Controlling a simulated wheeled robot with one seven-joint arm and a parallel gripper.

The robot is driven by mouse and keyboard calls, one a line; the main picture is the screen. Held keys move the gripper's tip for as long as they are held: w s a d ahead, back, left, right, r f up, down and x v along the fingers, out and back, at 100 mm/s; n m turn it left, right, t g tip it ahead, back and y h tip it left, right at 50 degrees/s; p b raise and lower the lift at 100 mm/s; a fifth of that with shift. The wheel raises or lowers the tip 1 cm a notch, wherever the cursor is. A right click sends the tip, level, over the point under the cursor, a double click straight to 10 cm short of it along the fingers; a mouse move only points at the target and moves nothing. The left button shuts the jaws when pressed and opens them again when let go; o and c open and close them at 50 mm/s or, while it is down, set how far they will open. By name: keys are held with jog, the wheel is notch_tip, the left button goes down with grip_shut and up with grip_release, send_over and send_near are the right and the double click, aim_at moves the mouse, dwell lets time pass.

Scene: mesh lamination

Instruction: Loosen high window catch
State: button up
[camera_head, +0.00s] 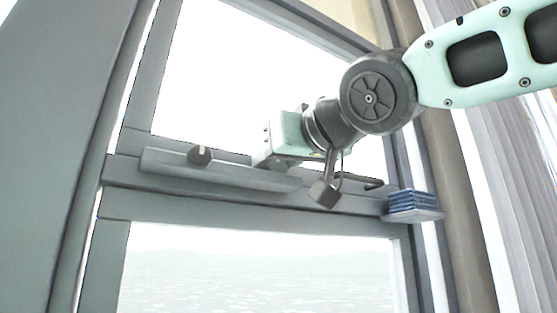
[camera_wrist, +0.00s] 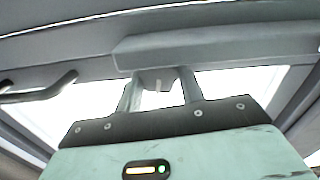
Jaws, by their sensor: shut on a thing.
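My gripper (camera_wrist: 158,92) reaches the grey window rail, with its two fingers on either side of a small grey catch knob (camera_wrist: 147,82). The fingers are shut on this knob, at the edge of a long grey bar (camera_wrist: 220,47). In the head view my gripper (camera_head: 262,158) is at the right part of the same bar (camera_head: 225,177), and its fingertips and the held knob are hidden. A dark round knob (camera_head: 199,155) with a pale mark stands on the left part of the bar, apart from my gripper.
A dark bent handle (camera_head: 362,183) is on the rail right of my gripper; it shows at left in the wrist view (camera_wrist: 42,93). A stack of blue pieces (camera_head: 410,200) lies on a small shelf (camera_head: 413,215) at the right frame. Glass panes lie above and below the rail.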

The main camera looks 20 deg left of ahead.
jog(key=shift+n, duration=1.1)
jog(key=o, duration=1)
jog(key=shift+s, duration=0.1)
jog(key=b+v, duration=0.9)
jog(key=v, duration=0.8)
jog(key=shift+d+b, duration=0.2)
jog(key=shift+b, duration=0.15)
